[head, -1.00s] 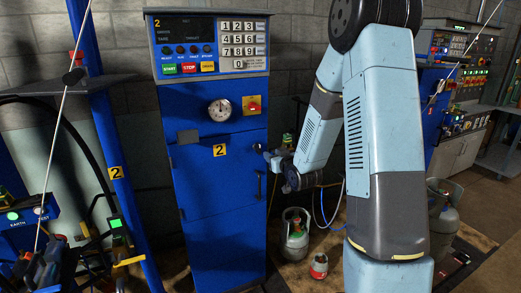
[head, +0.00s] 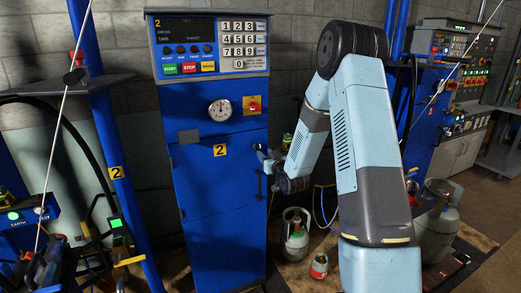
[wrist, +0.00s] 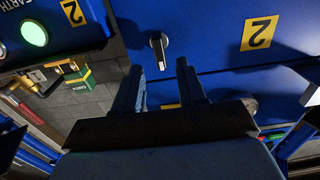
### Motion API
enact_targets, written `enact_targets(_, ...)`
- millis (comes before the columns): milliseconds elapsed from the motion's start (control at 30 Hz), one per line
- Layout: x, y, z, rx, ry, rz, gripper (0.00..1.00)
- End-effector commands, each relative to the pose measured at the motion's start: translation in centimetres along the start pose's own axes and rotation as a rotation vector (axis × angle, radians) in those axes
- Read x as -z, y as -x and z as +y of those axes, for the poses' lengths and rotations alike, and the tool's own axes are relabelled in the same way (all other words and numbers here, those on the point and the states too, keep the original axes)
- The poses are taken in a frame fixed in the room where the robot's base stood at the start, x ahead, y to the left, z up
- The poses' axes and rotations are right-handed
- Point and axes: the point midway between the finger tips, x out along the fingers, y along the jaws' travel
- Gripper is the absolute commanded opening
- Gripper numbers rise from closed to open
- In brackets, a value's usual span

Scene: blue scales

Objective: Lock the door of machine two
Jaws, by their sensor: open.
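Machine two (head: 205,205) is a tall blue cabinet with yellow "2" labels, a dial and a keypad. Its blue door front shows no visible gap in the head view. My gripper (head: 264,158) is at the cabinet's right edge, level with the lower "2" label. In the wrist view, my gripper (wrist: 159,67) is open and empty. A small dark latch lever (wrist: 159,52) on the blue panel lies just beyond and between the fingertips, apparently untouched. A yellow "2" label (wrist: 259,33) is right of it. The gripper and wrist hide the latch in the head view.
Gas cylinders (head: 295,235) and a small red-and-white canister (head: 319,266) stand on the floor right of the cabinet. A blue post (head: 110,150) stands to its left. A green-lit earth box (wrist: 40,35) is at the wrist view's upper left.

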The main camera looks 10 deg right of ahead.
Motion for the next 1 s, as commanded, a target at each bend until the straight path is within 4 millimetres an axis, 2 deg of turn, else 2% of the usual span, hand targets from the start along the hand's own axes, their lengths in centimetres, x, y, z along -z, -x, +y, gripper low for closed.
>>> enact_targets(200, 0.0, -3.8, 0.0, -0.001, -0.001, 0.001, 0.4)
enact_targets(400, 0.0, -6.2, 0.0, 0.0, 0.0, 0.0, 0.4)
enact_targets(600, 0.0, -7.1, 0.1, -0.001, 0.0, 0.0, 0.4)
enact_targets(867, 0.0, -7.1, 0.1, -0.001, 0.0, 0.0, 0.4)
enact_targets(1000, 0.0, -7.1, 0.1, -0.001, 0.0, -0.001, 0.27)
